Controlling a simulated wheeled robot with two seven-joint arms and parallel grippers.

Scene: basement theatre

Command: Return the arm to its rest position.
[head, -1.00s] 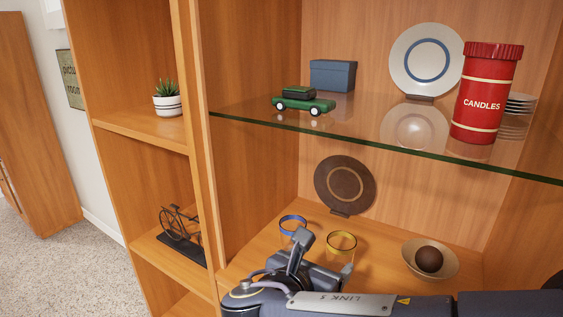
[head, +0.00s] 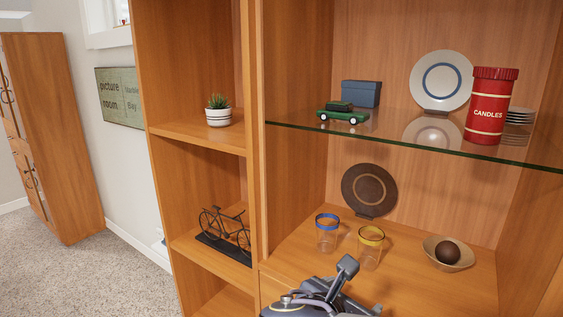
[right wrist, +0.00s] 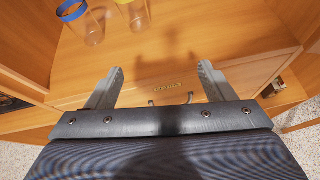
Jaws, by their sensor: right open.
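My right gripper (right wrist: 160,90) is open and empty in the right wrist view, its two fingers apart in front of the wooden cabinet's lower front. In the head view part of my right gripper and wrist (head: 335,285) shows at the bottom, in front of the cabinet's lower shelf. A blue-rimmed glass (head: 327,232) and a yellow-rimmed glass (head: 370,246) stand upright on that shelf, beyond the gripper and apart from it. The blue-rimmed glass (right wrist: 82,22) also shows at the top of the right wrist view. My left gripper is not in view.
A glass shelf (head: 410,144) above carries a green toy car (head: 343,113), a blue box, a plate and a red candle tin (head: 490,106). A bowl with a dark ball (head: 448,252) and a brown plate (head: 369,190) are on the lower shelf. Carpet (head: 75,270) lies open at left.

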